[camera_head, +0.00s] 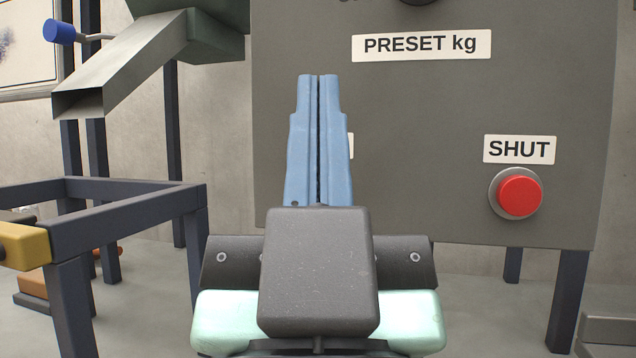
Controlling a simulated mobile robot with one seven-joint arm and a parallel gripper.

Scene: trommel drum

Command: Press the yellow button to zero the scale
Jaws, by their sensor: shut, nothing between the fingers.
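My gripper (318,80) is in the middle of the head view, its two blue fingers shut together with nothing between them. It points up and forward in front of the grey control panel (430,130); I cannot tell whether it touches the panel. No yellow button is visible. A white label edge (350,146) shows just right of the fingers, and the rest of it is hidden behind them.
A "PRESET kg" label (421,45) is high on the panel, below a partly cut-off dark knob (420,2). At left are a metal chute (120,60), a blue-ended handle (60,31) and a dark frame (130,215) with a yellow part (25,246).

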